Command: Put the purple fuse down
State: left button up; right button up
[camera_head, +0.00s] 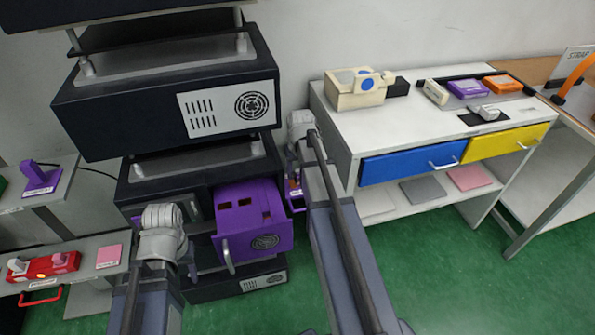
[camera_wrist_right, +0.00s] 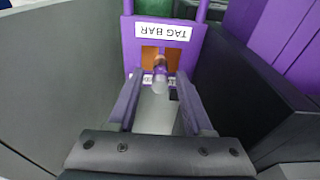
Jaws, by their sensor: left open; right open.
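A small cylinder (camera_wrist_right: 160,80) with a purple upper part and a pale end shows between my right fingers in the right wrist view. I cannot tell for sure whether it is the fuse. It is in front of a purple fixture (camera_wrist_right: 138,54) labelled TAG BAR. My right gripper (camera_wrist_right: 160,100) is open, one finger on each side of the cylinder. In the head view my right fingers are mostly hidden by my arm, beside the rack. My left gripper (camera_head: 188,262) is open and empty in front of the rack, left of the purple drawer's handle (camera_head: 228,256).
The purple drawer (camera_head: 255,228) juts out of the dark rack (camera_head: 165,112). A white bench (camera_head: 415,118) at right holds a purple block (camera_head: 467,88), an orange block (camera_head: 502,84) and a beige device (camera_head: 355,88). Green floor is open at lower right.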

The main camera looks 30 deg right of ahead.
jog(key=shift+r, duration=0.1)
notch_tip(320, 180, up, 12)
jog(key=s+p, duration=0.1)
jog(key=p, duration=1.1)
jog(key=shift+s+a, duration=0.2)
jog(key=shift+s, duration=0.2)
